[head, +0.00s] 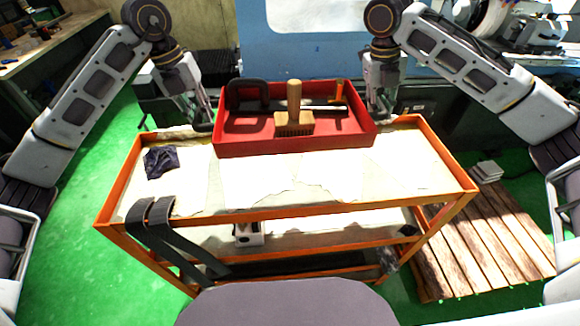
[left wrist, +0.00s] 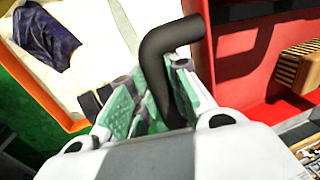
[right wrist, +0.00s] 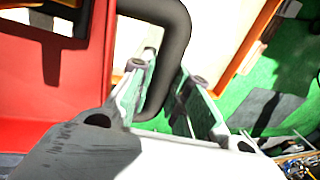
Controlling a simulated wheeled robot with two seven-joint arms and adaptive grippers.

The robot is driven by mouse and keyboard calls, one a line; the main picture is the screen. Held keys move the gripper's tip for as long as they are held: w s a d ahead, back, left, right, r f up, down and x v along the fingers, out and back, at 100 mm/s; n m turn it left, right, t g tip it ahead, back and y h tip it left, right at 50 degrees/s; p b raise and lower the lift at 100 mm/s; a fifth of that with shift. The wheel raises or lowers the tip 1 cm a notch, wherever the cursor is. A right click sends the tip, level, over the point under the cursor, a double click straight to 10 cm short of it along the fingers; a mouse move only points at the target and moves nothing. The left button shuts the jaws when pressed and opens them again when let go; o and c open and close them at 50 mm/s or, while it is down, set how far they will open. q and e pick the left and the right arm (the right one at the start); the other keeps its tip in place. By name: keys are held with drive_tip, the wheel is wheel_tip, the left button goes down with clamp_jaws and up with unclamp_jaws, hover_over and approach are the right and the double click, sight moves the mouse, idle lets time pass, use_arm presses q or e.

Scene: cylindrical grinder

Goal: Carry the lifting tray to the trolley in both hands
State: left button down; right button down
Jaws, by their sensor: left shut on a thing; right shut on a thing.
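The red lifting tray (head: 300,146) is level over the far edge of the orange trolley (head: 300,205). I cannot tell whether it touches the trolley top. It holds a wooden brush (head: 294,112), a dark clamp-like tool (head: 247,97) and a tool with an orange end (head: 339,92). My left gripper (head: 207,120) is shut on the tray's dark left handle, which shows in the left wrist view (left wrist: 168,45). My right gripper (head: 380,108) is shut on the dark right handle, clear in the right wrist view (right wrist: 177,45).
A dark crumpled cloth (head: 161,162) lies at the left of the trolley top; the pale middle and front are clear. Dark straps (head: 165,235) hang over its front left. A wooden pallet (head: 490,240) lies on the right. A machine stands behind.

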sight(224, 177)
use_arm(q)
drive_tip(key=shift+a+f, duration=0.15)
drive_tip(key=shift+a, duration=0.05)
use_arm(e)
drive_tip(key=shift+d+f, duration=0.1)
drive_tip(key=shift+d, duration=0.15)
